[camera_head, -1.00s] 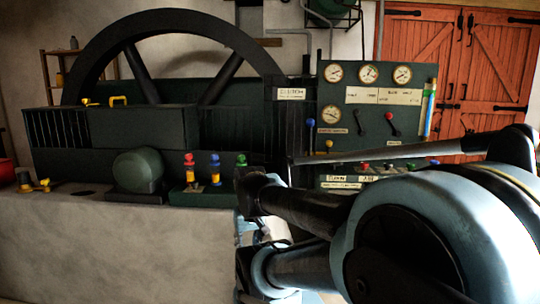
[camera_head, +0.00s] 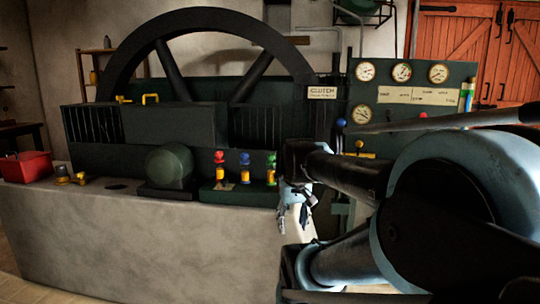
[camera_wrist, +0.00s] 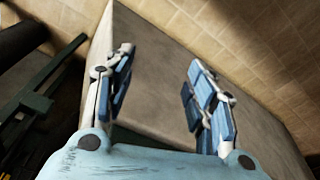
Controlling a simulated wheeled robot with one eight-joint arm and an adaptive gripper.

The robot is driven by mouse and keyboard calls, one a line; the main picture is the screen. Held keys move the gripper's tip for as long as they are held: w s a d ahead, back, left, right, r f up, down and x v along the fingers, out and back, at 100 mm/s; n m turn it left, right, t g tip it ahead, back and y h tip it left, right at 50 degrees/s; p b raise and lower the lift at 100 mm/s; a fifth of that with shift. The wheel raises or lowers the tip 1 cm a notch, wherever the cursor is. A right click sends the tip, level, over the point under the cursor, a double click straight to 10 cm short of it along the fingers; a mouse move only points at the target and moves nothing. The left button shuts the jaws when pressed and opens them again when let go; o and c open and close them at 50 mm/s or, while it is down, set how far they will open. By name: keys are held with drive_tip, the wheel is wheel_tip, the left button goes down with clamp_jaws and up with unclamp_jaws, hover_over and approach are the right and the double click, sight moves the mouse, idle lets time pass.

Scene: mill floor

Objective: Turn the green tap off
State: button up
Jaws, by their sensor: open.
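The green tap (camera_head: 271,157) is the rightmost of three small taps on a dark green box on the stone plinth. It has a green knob over a yellow and dark body. The red tap (camera_head: 218,157) and the blue tap (camera_head: 244,158) stand to its left. My gripper (camera_head: 291,224) hangs just right of and below the green tap in the head view, near the plinth's right end, apart from it. In the wrist view my gripper (camera_wrist: 160,62) is open and empty, its fingers spread over the plinth. No tap shows clearly in the wrist view.
The stone plinth (camera_head: 130,235) carries a green engine with a flywheel (camera_head: 130,50). A dark green dome (camera_head: 168,165) is left of the taps. A red bin (camera_head: 25,167) and brass fitting (camera_head: 70,177) are farther left. A gauge panel (camera_head: 400,110) stands behind my arm.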

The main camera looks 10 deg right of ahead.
drive_tip(key=w+r+n+g, duration=0.1)
drive_tip(key=w+r+n, duration=0.1)
drive_tip(key=w+r, duration=1.55)
wheel_tip(320, 180, up, 11)
drive_tip(key=n+g, duration=0.1)
drive_tip(key=n, duration=0.2)
hover_over(271, 158)
drive_tip(key=w, duration=0.2)
drive_tip(key=f, duration=1.6)
drive_tip(key=shift+d+f, duration=0.2)
drive_tip(key=shift+f, duration=0.05)
drive_tip(key=c, duration=1.1)
